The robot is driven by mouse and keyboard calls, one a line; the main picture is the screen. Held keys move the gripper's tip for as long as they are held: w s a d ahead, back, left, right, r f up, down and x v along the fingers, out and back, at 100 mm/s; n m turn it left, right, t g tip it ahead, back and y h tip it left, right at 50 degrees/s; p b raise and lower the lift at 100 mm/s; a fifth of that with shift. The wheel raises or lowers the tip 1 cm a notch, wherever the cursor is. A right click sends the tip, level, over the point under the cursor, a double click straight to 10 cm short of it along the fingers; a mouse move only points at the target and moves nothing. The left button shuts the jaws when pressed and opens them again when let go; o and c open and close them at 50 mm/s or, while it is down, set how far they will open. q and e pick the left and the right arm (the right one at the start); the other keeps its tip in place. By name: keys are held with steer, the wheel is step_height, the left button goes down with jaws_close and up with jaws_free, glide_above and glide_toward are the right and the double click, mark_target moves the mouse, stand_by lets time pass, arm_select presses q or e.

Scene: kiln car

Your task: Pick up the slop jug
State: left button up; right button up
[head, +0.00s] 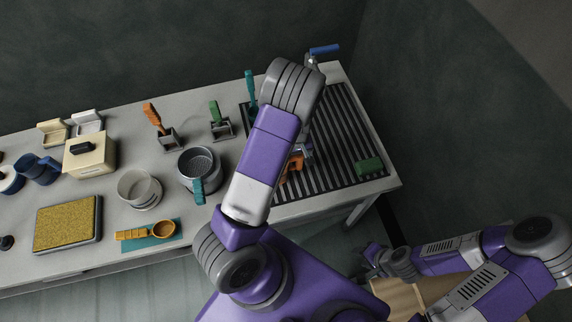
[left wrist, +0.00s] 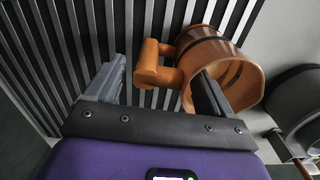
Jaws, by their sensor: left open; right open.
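An orange jug (left wrist: 222,62), which I take to be the slop jug, lies at a tilt in the left wrist view, its open mouth facing lower right. Its handle (left wrist: 155,65) sticks out leftward, between my open left fingers (left wrist: 160,88). The right-hand finger overlaps the jug's mouth; I cannot tell whether it touches. In the head view, only a bit of the orange jug (head: 291,170) shows beside my left gripper (head: 305,152); my left arm hides the rest. My right gripper (head: 372,258) is open and empty, low beside the table's front right.
A dark slatted rack (head: 345,120) covers the table's right end, with a green block (head: 369,166) on it. A grey pot (head: 199,163) with a teal handle, a white bowl (head: 138,187) and a yellow-topped tray (head: 68,224) stand left. A wall is behind.

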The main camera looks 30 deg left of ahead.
arm_select(q)
step_height(320, 180, down, 3)
steer(key=shift+w+r, duration=0.1)
jaws_close()
stand_by(0.5)
